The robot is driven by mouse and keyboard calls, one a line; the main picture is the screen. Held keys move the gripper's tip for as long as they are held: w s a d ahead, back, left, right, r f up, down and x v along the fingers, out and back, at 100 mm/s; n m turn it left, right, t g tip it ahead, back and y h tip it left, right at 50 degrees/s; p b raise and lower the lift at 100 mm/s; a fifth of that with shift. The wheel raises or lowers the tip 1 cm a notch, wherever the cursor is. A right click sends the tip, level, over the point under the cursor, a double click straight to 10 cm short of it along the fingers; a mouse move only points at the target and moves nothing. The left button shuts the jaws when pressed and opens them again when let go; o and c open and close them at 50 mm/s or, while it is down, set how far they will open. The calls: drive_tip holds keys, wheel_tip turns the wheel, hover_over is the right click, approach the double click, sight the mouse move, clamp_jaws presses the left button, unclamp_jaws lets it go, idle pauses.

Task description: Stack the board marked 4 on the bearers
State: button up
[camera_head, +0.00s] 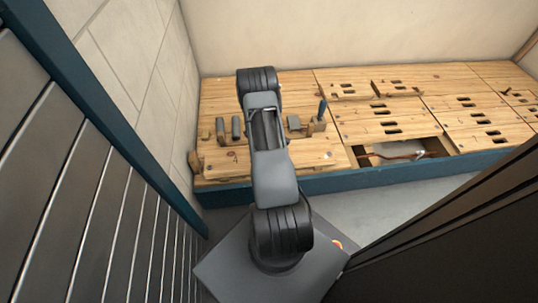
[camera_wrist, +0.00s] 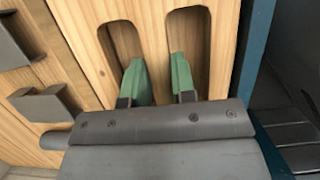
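In the wrist view the two green fingertips of my gripper (camera_wrist: 158,70) reach into two long slots of a pale wooden board (camera_wrist: 86,15). The wood strip between the slots sits between the fingers, with no clear gap beside it. In the head view a long slotted-deck board (camera_head: 310,153) lies at the front left, under my arm, with a small red mark near its left end. My arm hides the gripper there. The bearers cannot be made out with certainty; wooden blocks (camera_head: 220,128) stand behind the board.
An opening in the deck (camera_head: 358,151) at the front middle shows a pale cylinder (camera_head: 400,149) and pipe. A blue edge (camera_head: 400,178) runs along the front; walls close in at left.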

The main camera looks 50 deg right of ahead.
drive_tip(key=o, duration=0.5)
drive_tip(key=p+v, duration=0.6)
drive_tip(key=v, duration=0.8)
drive_tip(key=shift+f, duration=0.1)
